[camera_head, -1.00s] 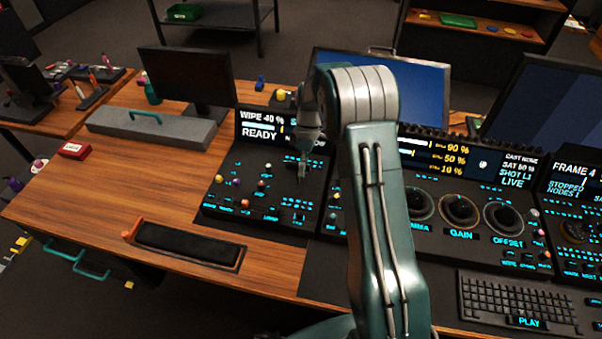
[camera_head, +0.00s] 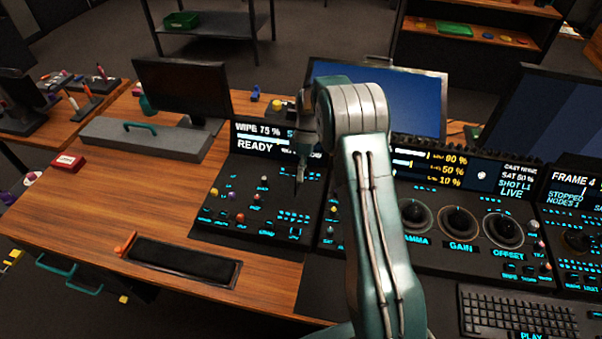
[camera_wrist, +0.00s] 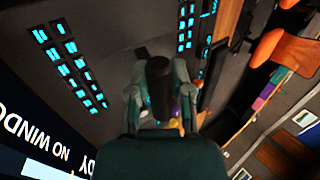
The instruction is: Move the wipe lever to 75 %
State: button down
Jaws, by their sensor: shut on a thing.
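The wipe panel (camera_head: 225,187) is the black sloped console left of my arm. Its display (camera_head: 262,136) reads "WIPE 75 %" and "READY". My gripper (camera_head: 300,178) is low over the right part of this panel. In the wrist view my gripper (camera_wrist: 160,100) is shut on the dark cylindrical knob of the wipe lever (camera_wrist: 159,78), with a finger on each side. The lever's base is hidden in both views. Part of the display, with "NO WINDO" on it, shows in the wrist view (camera_wrist: 45,150).
Several coloured knobs (camera_head: 240,218) and lit keys lie on the panel left of my gripper. The trackball console (camera_head: 455,260), with gamma, gain and offset rings, stands right of my arm. A black pad (camera_head: 185,262) lies in front, and bare wooden table (camera_head: 120,205) is at left.

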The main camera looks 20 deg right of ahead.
jog(key=c, duration=0.5)
grip_release()
jog(key=v, duration=1.2)
jog(key=shift+w+d, duration=0.1)
